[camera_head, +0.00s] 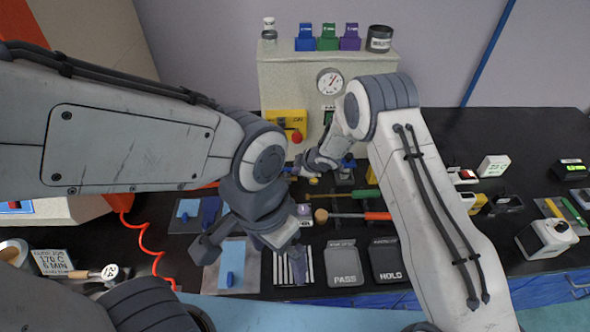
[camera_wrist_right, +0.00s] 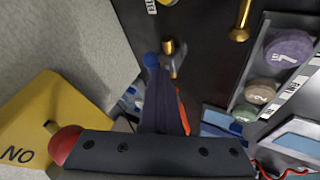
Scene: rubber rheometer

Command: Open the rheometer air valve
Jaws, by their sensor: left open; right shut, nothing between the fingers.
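A small brass fitting (camera_wrist_right: 168,47) stands on the black bench in the right wrist view. A blue knob (camera_wrist_right: 151,60) shows beside it, right at the tip of my shut right gripper (camera_wrist_right: 158,75). They look like the air valve and its handle; I cannot tell whether the finger touches the knob. In the head view my right gripper (camera_head: 299,169) is low in front of the beige machine (camera_head: 285,90), and the valve is hard to make out there. My left gripper (camera_head: 245,258) is open and empty above the front of the bench.
A yellow box (camera_head: 286,121) with a red button (camera_head: 297,137) is close to my right gripper. PASS (camera_head: 345,274) and HOLD (camera_head: 388,273) trays stand at the front. A red coiled cable (camera_head: 144,245) runs at left.

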